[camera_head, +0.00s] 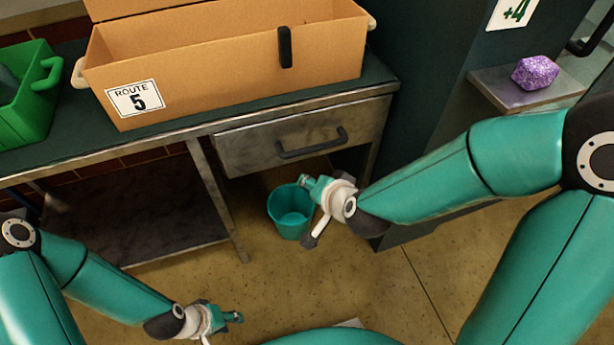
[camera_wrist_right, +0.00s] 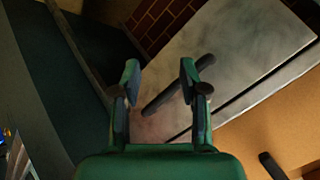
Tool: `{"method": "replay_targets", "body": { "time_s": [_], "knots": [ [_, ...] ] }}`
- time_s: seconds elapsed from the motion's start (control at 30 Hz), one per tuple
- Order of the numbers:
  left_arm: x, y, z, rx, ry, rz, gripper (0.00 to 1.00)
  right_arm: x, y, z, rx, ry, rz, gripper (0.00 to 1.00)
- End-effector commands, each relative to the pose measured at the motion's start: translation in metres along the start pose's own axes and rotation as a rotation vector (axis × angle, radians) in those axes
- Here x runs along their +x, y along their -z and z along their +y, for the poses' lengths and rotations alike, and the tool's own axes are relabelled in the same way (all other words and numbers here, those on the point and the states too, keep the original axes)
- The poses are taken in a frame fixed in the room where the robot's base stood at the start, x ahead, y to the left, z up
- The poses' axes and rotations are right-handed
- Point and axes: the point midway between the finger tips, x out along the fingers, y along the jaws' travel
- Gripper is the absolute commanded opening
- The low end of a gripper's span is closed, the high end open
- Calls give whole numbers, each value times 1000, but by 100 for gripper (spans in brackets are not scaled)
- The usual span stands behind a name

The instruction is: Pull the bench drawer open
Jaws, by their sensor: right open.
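The bench drawer (camera_head: 240,149) has a worn grey metal front under the right part of the bench top and looks shut. Its dark bar handle (camera_head: 312,145) is fixed across the front. My right gripper (camera_head: 306,183) is just below the handle in the head view. In the right wrist view it (camera_wrist_right: 160,72) is open and empty, with the handle (camera_wrist_right: 178,86) showing beyond and between its fingers, apparently not gripped. The drawer front (camera_wrist_right: 228,50) fills the upper right there. My left gripper (camera_head: 236,318) is low at the bottom, away from the drawer; its finger opening is unclear.
A cardboard box (camera_head: 200,65) labelled Route 5 and a green crate (camera_head: 28,95) stand on the bench top (camera_head: 190,124). A teal bin (camera_head: 290,212) stands on the floor below the drawer. A purple faceted object (camera_head: 535,72) sits on a shelf (camera_head: 493,86) at right.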

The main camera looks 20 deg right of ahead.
Motion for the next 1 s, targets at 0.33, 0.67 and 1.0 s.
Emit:
{"method": "replay_targets", "body": {
  "time_s": [0.33, 0.67, 1.0],
  "knots": [
    [150, 1, -54, 0, 0, 0, 40, -26, 5, 3, 424, 305, 265, 43],
    [206, 2, -74, 0, 0, 0, 40, -60, 0, 26, 705, 465, 300, 43],
    [195, 2, -70, 0, 0, 1, 40, -52, 11, 20, 731, 469, 306, 43]
  ]
}}
